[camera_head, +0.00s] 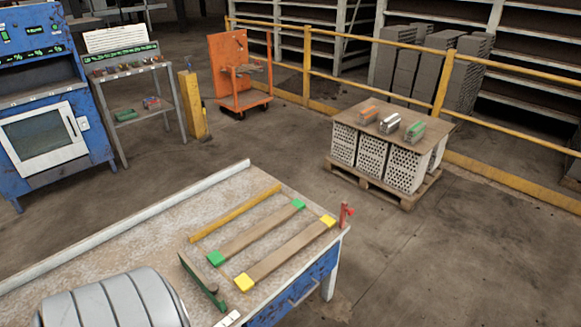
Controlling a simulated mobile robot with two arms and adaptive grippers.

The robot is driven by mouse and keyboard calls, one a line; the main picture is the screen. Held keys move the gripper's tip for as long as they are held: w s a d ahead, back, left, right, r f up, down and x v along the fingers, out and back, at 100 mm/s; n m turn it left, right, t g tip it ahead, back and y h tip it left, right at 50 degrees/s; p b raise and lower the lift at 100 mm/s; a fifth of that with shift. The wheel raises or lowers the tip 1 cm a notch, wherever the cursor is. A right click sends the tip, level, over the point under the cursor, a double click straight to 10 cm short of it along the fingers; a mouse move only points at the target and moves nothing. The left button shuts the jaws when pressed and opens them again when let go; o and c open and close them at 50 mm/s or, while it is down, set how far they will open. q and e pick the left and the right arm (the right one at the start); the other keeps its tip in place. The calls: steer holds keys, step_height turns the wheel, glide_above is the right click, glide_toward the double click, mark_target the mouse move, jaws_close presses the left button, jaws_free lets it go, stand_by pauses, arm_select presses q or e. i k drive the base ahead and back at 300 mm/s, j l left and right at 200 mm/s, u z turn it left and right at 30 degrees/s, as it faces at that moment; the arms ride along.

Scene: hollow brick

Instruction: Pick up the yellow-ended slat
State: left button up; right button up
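The yellow-ended slat (286,252) is a brown wooden strip with a yellow block at each end. It lies at a slant on the workbench (130,240), its far end towards the upper right near the bench's right corner. A green-ended slat (257,231) lies parallel to it on the left, with a clear gap between them. An all-yellow bar (235,212) lies further left, also parallel. Neither of my grippers shows in the head view, so whether they are open or shut is hidden.
A dark green piece (204,284) lies by the slats' near ends. A red upright fitting (345,214) stands at the bench's right corner. A raised pale edge (120,226) runs along the back. A pallet stack (385,152) stands beyond, with open floor between.

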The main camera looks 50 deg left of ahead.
mark_target(247, 281)
steer(key=i+u, duration=0.2)
steer(key=i, duration=0.25)
steer(key=i+l+u, duration=0.15)
steer(key=i, duration=0.25)
steer(key=i+l+u, duration=0.2)
steer(key=i, duration=0.25)
steer(key=i+l+u, duration=0.15)
steer(key=i, duration=0.25)
